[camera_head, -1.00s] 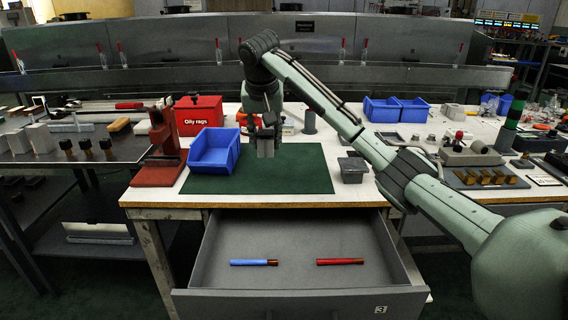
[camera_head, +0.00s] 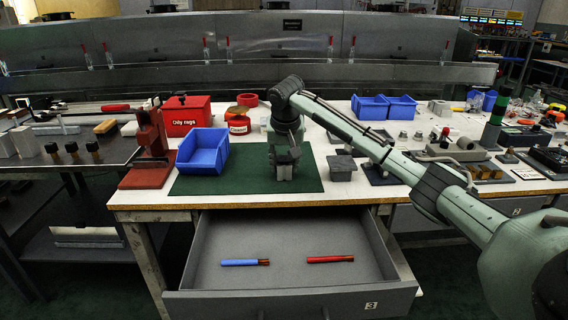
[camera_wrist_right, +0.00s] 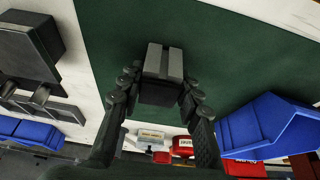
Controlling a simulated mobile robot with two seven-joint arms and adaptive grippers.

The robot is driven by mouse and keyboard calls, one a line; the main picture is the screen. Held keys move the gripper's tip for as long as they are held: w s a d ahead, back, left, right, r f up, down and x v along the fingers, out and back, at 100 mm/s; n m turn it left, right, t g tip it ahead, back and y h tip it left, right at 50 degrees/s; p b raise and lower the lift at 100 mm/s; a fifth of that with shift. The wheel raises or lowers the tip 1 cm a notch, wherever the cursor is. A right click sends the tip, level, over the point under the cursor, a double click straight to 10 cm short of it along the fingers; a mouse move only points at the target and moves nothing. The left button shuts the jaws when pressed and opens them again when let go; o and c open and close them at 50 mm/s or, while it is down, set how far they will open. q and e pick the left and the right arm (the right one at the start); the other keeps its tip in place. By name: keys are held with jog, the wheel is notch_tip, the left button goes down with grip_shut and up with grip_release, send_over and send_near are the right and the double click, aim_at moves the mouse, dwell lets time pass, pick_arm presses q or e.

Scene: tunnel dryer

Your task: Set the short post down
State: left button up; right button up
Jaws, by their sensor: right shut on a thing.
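My right gripper (camera_head: 284,160) is over the right part of the green mat (camera_head: 235,183). It is shut on a small grey block-like piece, which I take to be the short post (camera_head: 284,173). In the right wrist view the post (camera_wrist_right: 164,62) sits between the two dark fingers of my right gripper (camera_wrist_right: 160,88), with a groove along its pale face. The post is upright at or just above the mat; I cannot tell whether it touches. My left gripper is not in view.
A blue bin (camera_head: 204,151) stands left of the gripper, and a dark grey block (camera_head: 342,168) stands close to its right. A red rag box (camera_head: 187,116) and red tins are behind. An open drawer (camera_head: 290,222) holds a blue and a red tool. Bare mat lies around the post.

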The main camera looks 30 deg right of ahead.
jog(key=shift+f, duration=0.15)
jog(key=o, duration=1.2)
jog(key=v, duration=1.2)
jog(key=shift+r, duration=0.25)
